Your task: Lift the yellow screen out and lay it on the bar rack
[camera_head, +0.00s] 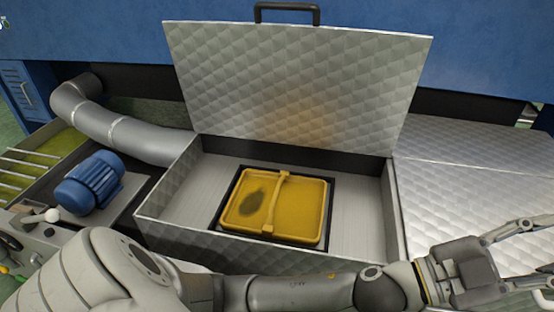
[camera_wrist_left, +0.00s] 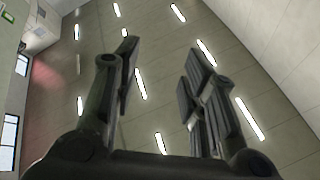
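The yellow screen (camera_head: 303,208) lies flat in a dark square frame on the floor of an open metal box (camera_head: 165,205). It has a raised bar across its middle and a dark stain on its left half. The bar rack (camera_head: 28,164), pale parallel bars over a greenish tray, is at the far left. My left arm crosses the bottom of the head view. Its gripper (camera_head: 538,253) is at the right edge, open and empty, well away from the screen. The left wrist view also shows this gripper (camera_wrist_left: 160,65) with fingers apart, facing the ceiling. My right gripper is not seen.
The box's quilted metal lid (camera_head: 290,85) stands open behind the screen, with a black handle (camera_head: 287,8) on top. A blue motor (camera_head: 90,183) and grey pipe (camera_head: 125,132) are between box and rack. Quilted metal covers (camera_head: 480,185) lie to the right.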

